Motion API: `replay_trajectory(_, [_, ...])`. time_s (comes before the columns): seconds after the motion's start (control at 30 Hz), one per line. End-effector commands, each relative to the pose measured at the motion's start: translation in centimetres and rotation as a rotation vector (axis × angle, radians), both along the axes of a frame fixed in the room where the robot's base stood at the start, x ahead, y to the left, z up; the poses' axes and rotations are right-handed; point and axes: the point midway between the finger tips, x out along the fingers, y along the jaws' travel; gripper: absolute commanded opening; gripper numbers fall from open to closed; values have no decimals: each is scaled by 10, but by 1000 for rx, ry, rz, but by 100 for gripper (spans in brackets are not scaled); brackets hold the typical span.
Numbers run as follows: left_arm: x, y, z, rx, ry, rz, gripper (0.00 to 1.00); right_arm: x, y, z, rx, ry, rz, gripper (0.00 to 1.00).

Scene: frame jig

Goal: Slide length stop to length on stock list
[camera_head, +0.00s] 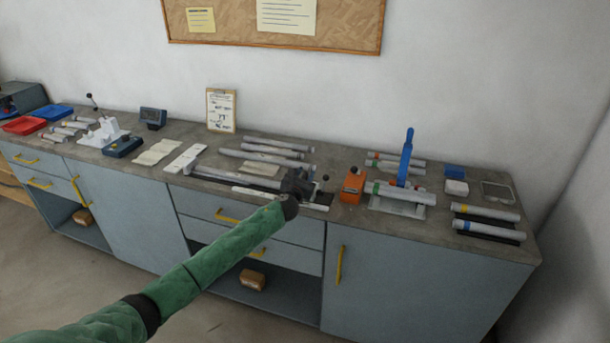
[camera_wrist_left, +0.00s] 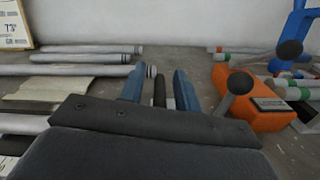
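A long grey rail (camera_head: 235,179) with a pale strip along its front lies on the bench. My left gripper (camera_head: 298,182) is at the rail's right end, by a small dark knob on a stem (camera_head: 326,179). In the left wrist view my left gripper (camera_wrist_left: 160,92) has its two blue fingers apart, with a narrow dark piece (camera_wrist_left: 159,90) between them and gaps showing beside it. A dark ball knob (camera_wrist_left: 240,83) stands just right of the fingers. The length stop's body is not clear, partly hidden by my gripper. The stock list seems to be the clipboard sheet (camera_head: 221,110) against the wall.
An orange block (camera_head: 352,186) stands close right of my gripper, also in the left wrist view (camera_wrist_left: 255,112). Beyond it are a blue-handled tool (camera_head: 406,158) and several tubes (camera_head: 487,212). Grey tubes (camera_head: 265,154) lie behind the rail. A blue box (camera_head: 123,147) is at left.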

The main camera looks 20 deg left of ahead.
Motion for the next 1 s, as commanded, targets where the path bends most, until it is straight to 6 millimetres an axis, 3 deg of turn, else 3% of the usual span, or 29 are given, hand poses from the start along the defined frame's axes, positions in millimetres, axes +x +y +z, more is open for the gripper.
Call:
replay_trajectory(0.07, [0, 0, 0, 0, 0, 0, 29, 1, 0, 0, 0, -1, 0, 0])
replay_trajectory(0.2, [0, 0, 0, 0, 0, 0, 1, 1, -1, 0, -1, -1, -1, 0])
replay_trajectory(0.47, [0, 4, 0, 1, 0, 1, 0, 1, -2, 0, -2, -1, 0, 0])
replay_trajectory(0.8, [2, 65, 0, 4, -1, 3, 0, 7, 0, 0, -2, 0, 0, 0])
replay_trajectory(1.0, [3, 80, 1, 1, -1, 1, 0, 15, 3, 4, 1, -11, 0, 0])
